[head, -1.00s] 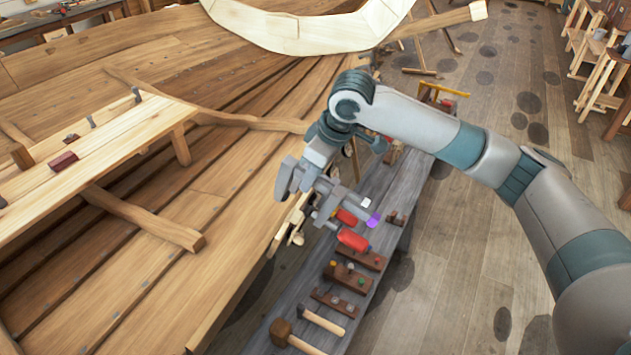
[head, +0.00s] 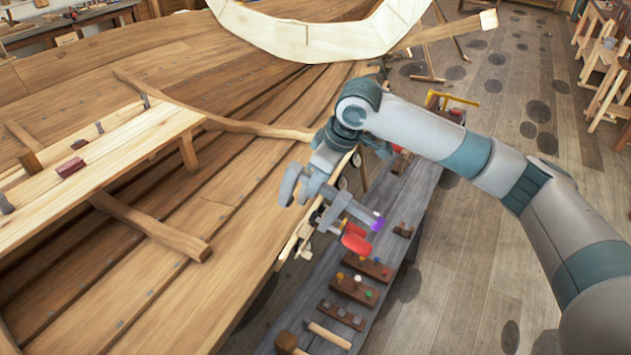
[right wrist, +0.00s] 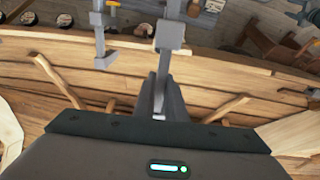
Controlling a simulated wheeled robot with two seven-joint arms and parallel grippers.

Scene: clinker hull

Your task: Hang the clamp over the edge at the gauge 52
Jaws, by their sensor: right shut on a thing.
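My right gripper (head: 304,186) is shut on a grey clamp (head: 336,208) with a purple end, held above the edge of the hull (head: 215,225). In the right wrist view the held clamp (right wrist: 169,36) rises from between the fingers (right wrist: 160,92), with the plank edge behind it. My left gripper is out of view.
A grey bench (head: 395,225) runs along the hull, bearing brown racks (head: 353,288) with small coloured pieces and a mallet (head: 288,342). A plank staging (head: 100,160) with blocks lies inside the hull at left.

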